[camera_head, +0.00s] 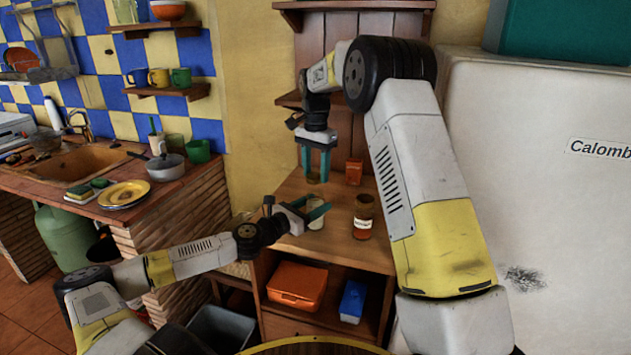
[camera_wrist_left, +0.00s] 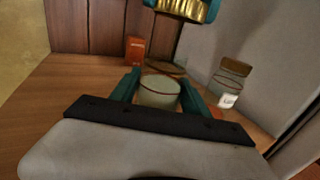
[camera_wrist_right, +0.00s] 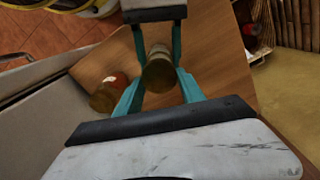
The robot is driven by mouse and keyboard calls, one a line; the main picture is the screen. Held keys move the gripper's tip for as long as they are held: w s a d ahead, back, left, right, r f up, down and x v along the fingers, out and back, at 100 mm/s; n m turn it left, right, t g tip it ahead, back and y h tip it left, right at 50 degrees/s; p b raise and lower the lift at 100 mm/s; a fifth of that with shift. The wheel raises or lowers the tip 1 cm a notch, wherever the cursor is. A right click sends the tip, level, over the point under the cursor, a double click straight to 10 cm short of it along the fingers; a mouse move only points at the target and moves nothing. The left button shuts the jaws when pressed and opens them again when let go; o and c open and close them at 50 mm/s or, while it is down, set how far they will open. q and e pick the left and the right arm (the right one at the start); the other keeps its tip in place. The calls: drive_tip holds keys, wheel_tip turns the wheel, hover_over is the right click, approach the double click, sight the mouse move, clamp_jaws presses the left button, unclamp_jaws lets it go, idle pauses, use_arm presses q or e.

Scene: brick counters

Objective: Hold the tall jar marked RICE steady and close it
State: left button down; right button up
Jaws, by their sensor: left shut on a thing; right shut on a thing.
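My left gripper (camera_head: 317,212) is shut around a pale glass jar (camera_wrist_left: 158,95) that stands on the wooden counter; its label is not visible. My right gripper (camera_head: 316,172) points down and is shut on a gold ridged lid (camera_wrist_left: 183,9), above the jar and apart from it. The lid also shows between the right fingers in the right wrist view (camera_wrist_right: 158,72). A second jar (camera_head: 363,215) with a brown lid and a white label stands to the right on the counter; its print is too small to read.
A small orange-red box (camera_head: 353,172) stands at the back of the counter. A brown disc (camera_wrist_left: 166,68) shows behind the held jar. An orange box (camera_head: 297,284) and a blue box (camera_head: 353,301) sit on the shelf below. A white fridge (camera_head: 550,200) bounds the right side.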

drive_tip(key=shift+f, duration=0.8)
drive_tip(key=shift+f, duration=0.9)
drive_tip(key=shift+f, duration=0.6)
